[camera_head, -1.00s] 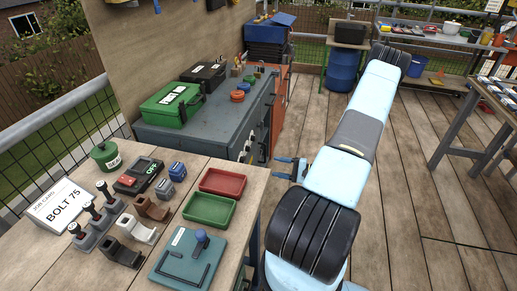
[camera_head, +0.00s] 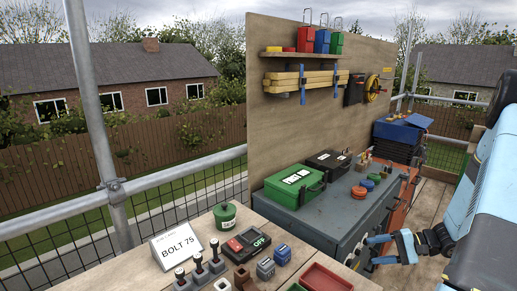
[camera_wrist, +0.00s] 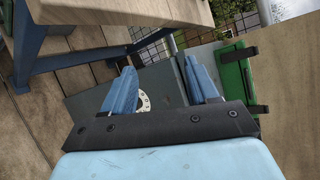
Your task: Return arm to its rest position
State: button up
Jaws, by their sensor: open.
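My gripper (camera_head: 374,250) shows at the lower right of the head view, at the end of my light blue arm. It is beside the front of the grey tool cabinet (camera_head: 335,217). In the wrist view its two blue fingers (camera_wrist: 162,88) stand apart with nothing held between them. A round white dial-like part shows beyond the left finger. The green case (camera_wrist: 236,78) shows past the right finger. The elbow side of the arm runs up along the right edge of the head view and is partly cut off.
A wooden workbench (camera_head: 140,280) holds a BOLT 75 card (camera_head: 177,246), a green pot (camera_head: 225,216) and a red tray (camera_head: 326,279). A green case (camera_head: 295,187) and black case (camera_head: 328,162) lie on the cabinet. A scaffold rail (camera_head: 180,178) runs at left. Decking behind is open.

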jog(key=s+a+r+n+g+h, duration=0.25)
jog(key=a+r, duration=0.25)
jog(key=r, duration=0.4)
jog(key=s+a+r+n+g+h, duration=0.2)
jog(key=s+a+r+n+h, duration=0.15)
jog(key=a+r, duration=0.4)
jog(key=s+a+r+n+t+h, duration=0.1)
jog(key=s+r+t+h, duration=0.5)
jog(key=s+r, duration=0.7)
notch_tip(320, 180, up, 2)
jog(key=shift+s+a+r+n+h, duration=0.15)
jog(key=shift+s+a+n+h, duration=0.25)
jog(key=shift+a+h, duration=0.15)
jog(key=shift+c, duration=1.3)
jog(key=shift+a, duration=0.15)
jog(key=shift+c, duration=0.2)
